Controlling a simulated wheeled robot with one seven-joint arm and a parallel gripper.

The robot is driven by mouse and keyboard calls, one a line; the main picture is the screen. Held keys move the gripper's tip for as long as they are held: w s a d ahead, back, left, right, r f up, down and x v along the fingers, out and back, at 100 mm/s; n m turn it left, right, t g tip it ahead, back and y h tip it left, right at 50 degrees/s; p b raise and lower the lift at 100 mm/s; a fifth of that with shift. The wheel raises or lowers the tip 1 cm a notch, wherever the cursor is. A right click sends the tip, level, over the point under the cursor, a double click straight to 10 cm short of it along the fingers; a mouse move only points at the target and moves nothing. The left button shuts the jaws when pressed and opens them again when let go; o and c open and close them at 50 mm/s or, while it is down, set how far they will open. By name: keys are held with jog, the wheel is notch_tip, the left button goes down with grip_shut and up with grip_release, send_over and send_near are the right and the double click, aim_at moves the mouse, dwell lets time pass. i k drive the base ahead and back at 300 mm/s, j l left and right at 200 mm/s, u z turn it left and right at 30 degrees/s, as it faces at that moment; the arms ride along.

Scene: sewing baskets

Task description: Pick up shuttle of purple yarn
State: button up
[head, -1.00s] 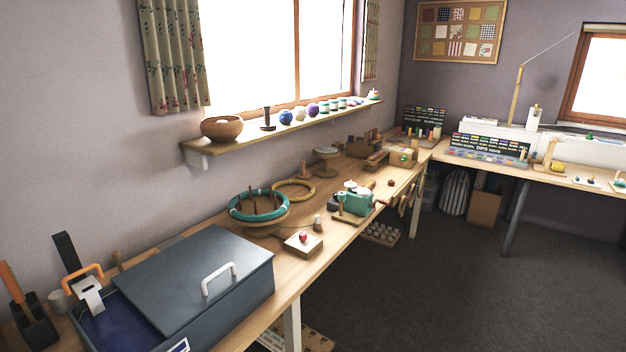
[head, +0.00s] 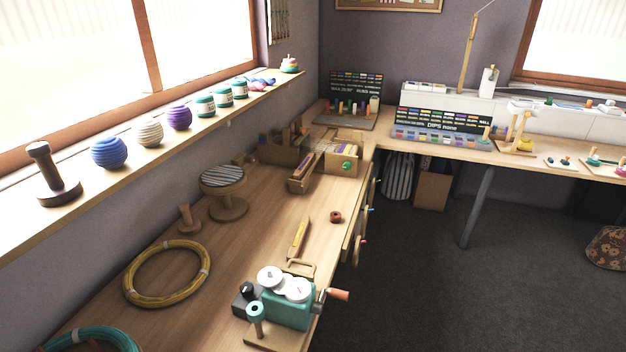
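No shuttle with clearly purple yarn can be made out in the head view. A long, narrow wooden piece (head: 299,238), shaped like a shuttle, lies on the workbench (head: 265,215) behind the teal winder; its yarn colour is too small to tell. Another long wooden piece (head: 304,172) lies farther back, beside a wooden box; its contents are unclear. A ball of purple yarn (head: 179,117) sits on the window shelf, but it is a ball, not a shuttle. My gripper is not in view.
A teal winder (head: 287,305) with a crank stands at the bench's front edge. A yellow hoop (head: 167,273), a striped round stool-like stand (head: 223,190) and a wooden box (head: 338,155) are on the bench. Dark floor (head: 420,290) to the right is clear.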

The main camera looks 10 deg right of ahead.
aim_at(299, 172)
jog(key=i, duration=0.75)
jog(key=i+z, duration=0.2)
jog(key=i, duration=0.4)
jog(key=i+l+u, duration=0.2)
jog(key=i, duration=0.4)
jog(key=i+u, duration=0.25)
jog(key=i, duration=0.35)
jog(key=l, duration=0.1)
